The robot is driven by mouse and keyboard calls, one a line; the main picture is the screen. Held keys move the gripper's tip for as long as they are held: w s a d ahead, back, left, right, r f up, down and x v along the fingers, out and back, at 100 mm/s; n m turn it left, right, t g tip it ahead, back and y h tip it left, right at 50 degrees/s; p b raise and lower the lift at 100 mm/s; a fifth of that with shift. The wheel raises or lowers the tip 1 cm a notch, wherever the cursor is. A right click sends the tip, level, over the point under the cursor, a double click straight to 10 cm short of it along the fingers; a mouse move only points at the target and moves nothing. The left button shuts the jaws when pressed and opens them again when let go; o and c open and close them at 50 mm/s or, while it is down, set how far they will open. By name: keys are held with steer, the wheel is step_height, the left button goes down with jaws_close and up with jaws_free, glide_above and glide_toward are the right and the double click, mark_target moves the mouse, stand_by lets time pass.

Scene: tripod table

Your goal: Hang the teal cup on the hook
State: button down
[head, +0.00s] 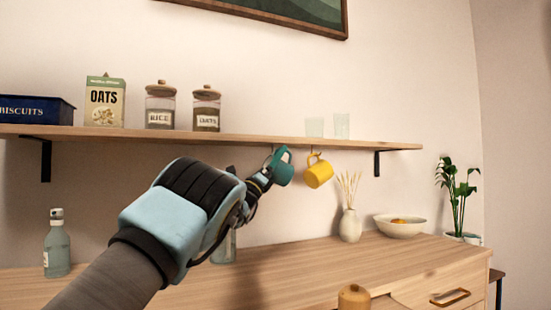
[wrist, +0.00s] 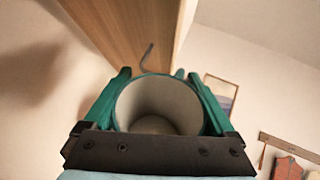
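The teal cup (head: 283,168) is just under the front of the wall shelf, left of a yellow mug, at the end of my gripper (head: 267,177). In the wrist view the cup (wrist: 158,106) sits between my two fingers, its pale inside facing the camera. My gripper (wrist: 160,100) is shut on it. A thin grey hook (wrist: 147,56) comes down from the shelf's wooden underside just beyond the cup's rim. The cup's handle is hidden in the wrist view, and I cannot tell whether it touches the hook.
The yellow mug (head: 319,172) hangs from the shelf (head: 240,139) close on the right. Jars (head: 160,107), an oats box (head: 104,104) and glasses (head: 341,126) stand on the shelf.

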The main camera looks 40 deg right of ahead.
jaws_free()
steer(key=shift+w+a+f+n+t+y, duration=0.1)
steer(key=shift+w+f+n+t+y, duration=0.2)
steer(key=shift+w+f, duration=0.35)
steer(key=shift+w+a+f+n+t+y, duration=0.1)
steer(key=shift+w+f+n+t, duration=0.1)
steer(key=shift+w+f+t, duration=0.3)
steer(key=shift+a+f, duration=0.25)
steer(key=shift+f, duration=0.25)
steer(key=s+a+f+g+b, duration=0.1)
steer(key=s+a+f+b, duration=0.1)
steer(key=a+f, duration=0.2)
steer(key=a, duration=0.3)
steer(key=shift+s+f+m+g+h, duration=0.2)
steer(key=shift+m+g+h, duration=0.1)
steer(key=shift+m, duration=0.1)
